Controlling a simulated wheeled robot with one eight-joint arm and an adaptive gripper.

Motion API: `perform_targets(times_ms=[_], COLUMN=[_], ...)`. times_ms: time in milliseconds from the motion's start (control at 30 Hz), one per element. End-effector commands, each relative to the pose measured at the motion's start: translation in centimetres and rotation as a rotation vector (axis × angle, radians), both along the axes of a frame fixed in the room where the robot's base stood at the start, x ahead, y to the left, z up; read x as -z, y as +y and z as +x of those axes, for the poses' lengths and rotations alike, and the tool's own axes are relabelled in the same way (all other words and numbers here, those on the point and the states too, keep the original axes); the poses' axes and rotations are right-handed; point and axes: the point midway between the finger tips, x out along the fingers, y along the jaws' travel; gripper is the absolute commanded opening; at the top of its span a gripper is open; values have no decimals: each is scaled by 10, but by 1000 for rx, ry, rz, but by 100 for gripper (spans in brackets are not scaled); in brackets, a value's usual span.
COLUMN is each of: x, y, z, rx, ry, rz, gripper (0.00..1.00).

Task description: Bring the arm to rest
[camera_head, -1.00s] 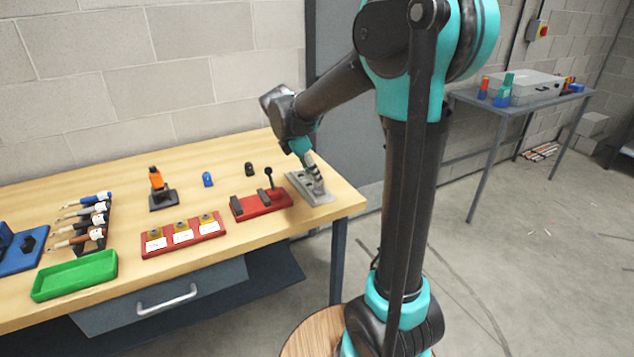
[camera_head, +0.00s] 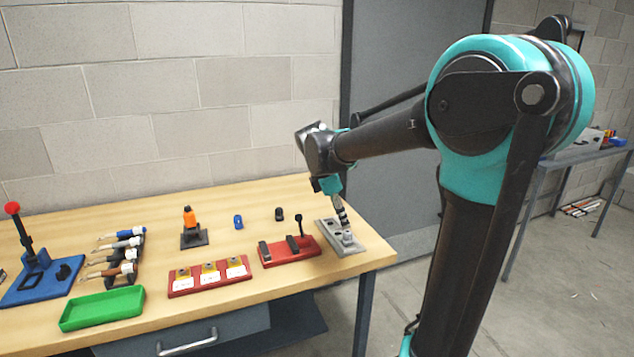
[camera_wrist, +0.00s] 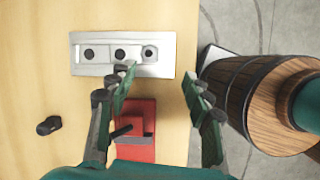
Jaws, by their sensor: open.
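My gripper (camera_head: 341,212) hangs at the right end of the workbench, pointing down over the grey block (camera_head: 358,246). In the wrist view my gripper (camera_wrist: 160,84) is open, its two green-padded fingers spread wide with nothing between them. The grey block (camera_wrist: 85,68) shows beyond the fingertips, with three dark round holes in a row. The red fixture (camera_wrist: 138,150) with a dark lever lies below, partly behind the left finger. My arm reaches from the right of the head view, bent at the elbow.
On the wooden bench (camera_head: 330,282) stand a red three-slot holder (camera_head: 210,290), a green tray (camera_head: 102,309), an orange item on a black stand (camera_head: 190,222), a tool rack (camera_head: 120,262) and a blue lever fixture (camera_head: 38,280). A wall stands behind. Open floor lies right.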

Motion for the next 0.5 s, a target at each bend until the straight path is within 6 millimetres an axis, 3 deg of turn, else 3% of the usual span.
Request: perform_targets(times_ms=[200,500], x=[61,138], y=[-42,-68], z=[-65,-159], rx=[530,1306], ry=[-199,-403], rz=[221,545], gripper=[50,50])
